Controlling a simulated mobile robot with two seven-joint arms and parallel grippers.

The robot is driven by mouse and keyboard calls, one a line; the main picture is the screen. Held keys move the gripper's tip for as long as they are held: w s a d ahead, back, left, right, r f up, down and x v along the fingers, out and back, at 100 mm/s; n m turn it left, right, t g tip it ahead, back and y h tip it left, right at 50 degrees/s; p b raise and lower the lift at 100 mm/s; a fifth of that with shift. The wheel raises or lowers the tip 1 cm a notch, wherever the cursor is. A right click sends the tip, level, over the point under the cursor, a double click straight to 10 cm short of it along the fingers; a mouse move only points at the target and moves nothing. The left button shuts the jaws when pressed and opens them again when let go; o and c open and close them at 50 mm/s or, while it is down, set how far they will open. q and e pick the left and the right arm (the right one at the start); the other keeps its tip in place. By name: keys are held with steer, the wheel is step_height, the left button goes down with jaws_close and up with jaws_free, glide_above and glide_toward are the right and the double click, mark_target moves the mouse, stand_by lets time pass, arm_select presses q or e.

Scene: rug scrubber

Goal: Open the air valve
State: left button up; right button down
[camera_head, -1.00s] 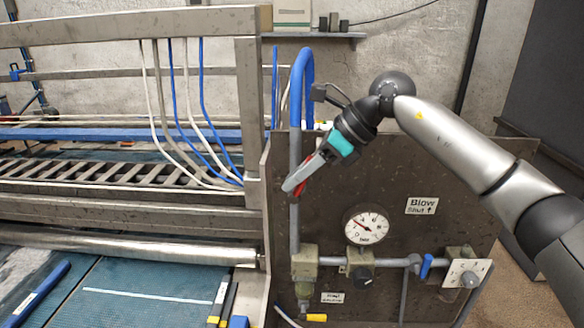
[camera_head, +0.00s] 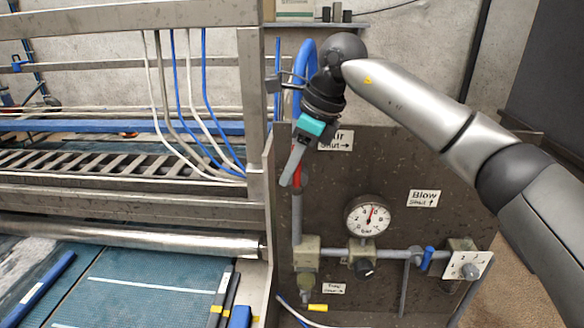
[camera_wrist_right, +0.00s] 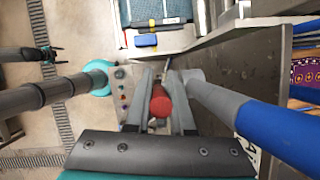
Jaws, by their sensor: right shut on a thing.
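The air valve's red handle (camera_head: 297,176) is at the blue hose and grey vertical pipe, left of the "Air" sign (camera_head: 336,140). In the right wrist view its red grip (camera_wrist_right: 161,101) lies between the fingers. My right gripper (camera_head: 293,166) is shut on this handle and points down, nearly upright, hiding much of the valve. The pressure gauge (camera_head: 367,215) below has its needle pointing about straight up. My left gripper is not in the head view; a small dark forked end at the left of the right wrist view may be it, too small to read.
The dark panel also carries a "Blow" sign (camera_head: 423,198), a blue valve handle (camera_head: 427,258), a regulator (camera_head: 362,262) and a yellow handle (camera_head: 318,307). The machine's metal frame (camera_head: 251,100) stands close on the left. A shelf (camera_head: 315,27) is above.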

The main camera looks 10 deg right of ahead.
steer(key=shift+f, duration=0.1)
steer(key=c, duration=1.1)
jaws_free()
steer(key=shift+a, duration=0.15)
steer(key=shift+d+r, duration=0.25)
steer(key=shift+r, duration=0.3)
steer(key=b+v, duration=0.2)
steer(key=v, duration=1.2)
steer(key=shift+r, duration=0.15)
